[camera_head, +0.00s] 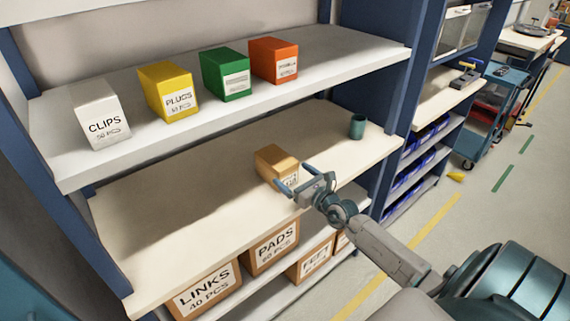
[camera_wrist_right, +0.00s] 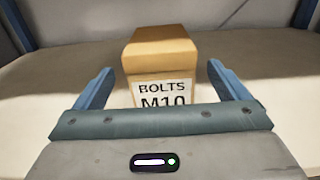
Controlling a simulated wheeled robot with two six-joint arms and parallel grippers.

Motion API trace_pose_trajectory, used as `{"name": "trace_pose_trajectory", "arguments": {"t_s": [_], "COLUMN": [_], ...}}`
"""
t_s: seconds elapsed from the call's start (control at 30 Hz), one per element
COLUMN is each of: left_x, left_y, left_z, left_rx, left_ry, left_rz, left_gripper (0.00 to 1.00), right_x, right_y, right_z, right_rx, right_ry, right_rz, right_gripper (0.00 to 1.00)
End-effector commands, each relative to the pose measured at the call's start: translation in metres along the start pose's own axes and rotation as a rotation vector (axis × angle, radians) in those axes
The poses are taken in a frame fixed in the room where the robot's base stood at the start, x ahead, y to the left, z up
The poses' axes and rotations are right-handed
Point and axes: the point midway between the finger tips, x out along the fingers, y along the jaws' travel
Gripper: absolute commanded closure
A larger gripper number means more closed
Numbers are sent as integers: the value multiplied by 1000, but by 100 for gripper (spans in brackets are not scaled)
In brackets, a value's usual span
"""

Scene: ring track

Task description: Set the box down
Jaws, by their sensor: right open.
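A small brown box (camera_head: 275,163) stands upright on the middle shelf (camera_head: 190,225), toward its front edge. In the right wrist view the box (camera_wrist_right: 160,58) carries a label reading BOLTS M10. My right gripper (camera_head: 302,182) is open at the front of the box. In the right wrist view its two fingers (camera_wrist_right: 162,88) are spread wide, one to each side of the box's front, with gaps between them and the box. The lower part of the label is hidden behind the gripper body. My left gripper is not in view.
The upper shelf holds a white CLIPS box (camera_head: 101,112), a yellow PLUGS box (camera_head: 169,91), a green box (camera_head: 225,74) and an orange box (camera_head: 274,61). A teal cup (camera_head: 357,126) stands right of the brown box. Larger cartons, such as PADS (camera_head: 271,249), sit below. The middle shelf's left is clear.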

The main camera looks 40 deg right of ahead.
Motion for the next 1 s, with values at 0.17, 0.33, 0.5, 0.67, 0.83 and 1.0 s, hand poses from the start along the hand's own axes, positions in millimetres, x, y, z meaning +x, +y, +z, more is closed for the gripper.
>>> {"name": "trace_pose_trajectory", "arguments": {"t_s": [0.17,0.33,0.5,0.67,0.83,1.0], "left_x": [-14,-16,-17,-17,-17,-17], "left_y": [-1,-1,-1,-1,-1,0], "left_z": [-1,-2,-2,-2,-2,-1], "left_rx": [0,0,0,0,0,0], "left_ry": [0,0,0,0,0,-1], "left_rz": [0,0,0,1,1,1], "left_gripper": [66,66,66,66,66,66], "right_x": [-30,-45,-49,-49,-49,-49], "right_y": [0,0,0,0,0,0], "right_z": [2,1,0,0,0,0], "right_rx": [-1,0,0,0,0,1], "right_ry": [3,1,-1,-1,-1,0], "right_rz": [1,1,0,0,0,-1], "right_gripper": [6,6,6,6,6,6]}}
